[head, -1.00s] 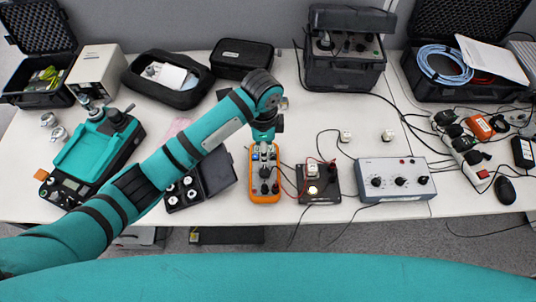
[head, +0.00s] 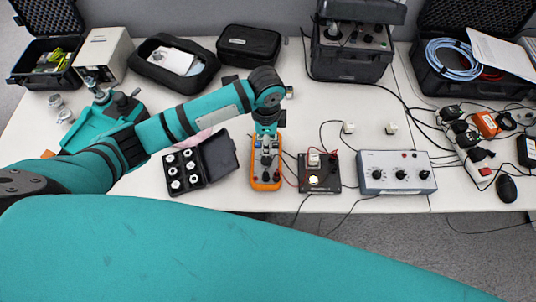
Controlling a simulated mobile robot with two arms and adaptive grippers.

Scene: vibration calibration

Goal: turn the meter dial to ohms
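The meter (head: 267,183) is an orange-edged handheld unit with a grey face, lying on the table in the middle of the head view. My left gripper (head: 266,142) is over the upper part of the meter, pointing down. The wrist and gripper hide the meter's top end, and the dial's setting is too small to read. The fingers are small and dark here, and I cannot tell whether they are open or touching the dial. My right gripper is not in view.
Right of the meter are a black fixture (head: 320,176) with leads and a grey knob box (head: 397,173). Left is an open black case (head: 204,163) of white-topped weights. Cables cross the right side.

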